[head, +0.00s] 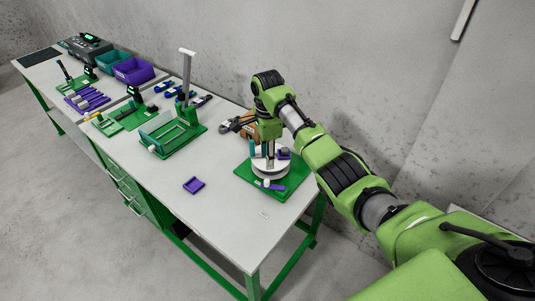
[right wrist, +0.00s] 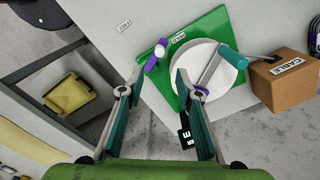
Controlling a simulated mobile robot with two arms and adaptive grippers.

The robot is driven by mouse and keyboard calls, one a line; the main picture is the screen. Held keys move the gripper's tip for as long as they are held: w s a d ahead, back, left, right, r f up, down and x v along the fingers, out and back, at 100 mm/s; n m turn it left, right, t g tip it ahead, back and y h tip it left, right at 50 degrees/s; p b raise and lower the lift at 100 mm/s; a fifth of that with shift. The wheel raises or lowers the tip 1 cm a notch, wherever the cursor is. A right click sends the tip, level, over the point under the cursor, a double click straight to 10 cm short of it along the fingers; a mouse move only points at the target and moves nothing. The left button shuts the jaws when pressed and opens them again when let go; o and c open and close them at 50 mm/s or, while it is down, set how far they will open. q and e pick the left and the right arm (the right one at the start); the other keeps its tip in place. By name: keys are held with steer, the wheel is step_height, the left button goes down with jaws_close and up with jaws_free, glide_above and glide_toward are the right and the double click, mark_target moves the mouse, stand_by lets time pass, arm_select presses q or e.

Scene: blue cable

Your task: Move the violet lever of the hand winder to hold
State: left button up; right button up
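The hand winder stands on a green base plate (head: 243,173) near the right end of the bench, with a white drum (head: 264,169). Its violet lever (head: 275,187) lies at the front of the plate, beside the drum. In the right wrist view the violet lever (right wrist: 151,65) sits near the plate's edge, close to two small labels; the nearer one (right wrist: 178,38) seems to read HOLD. My right gripper (right wrist: 154,84) is open, its fingers apart with nothing between them. My left gripper is not in view.
A crank with a teal handle (right wrist: 261,61) reaches across the white disc. A cardboard box (right wrist: 286,83) marked CABLE stands beside the plate. A green stand (head: 185,138) is farther left. The front bench surface is mostly clear.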

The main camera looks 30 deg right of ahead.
steer(key=shift+r, duration=0.5)
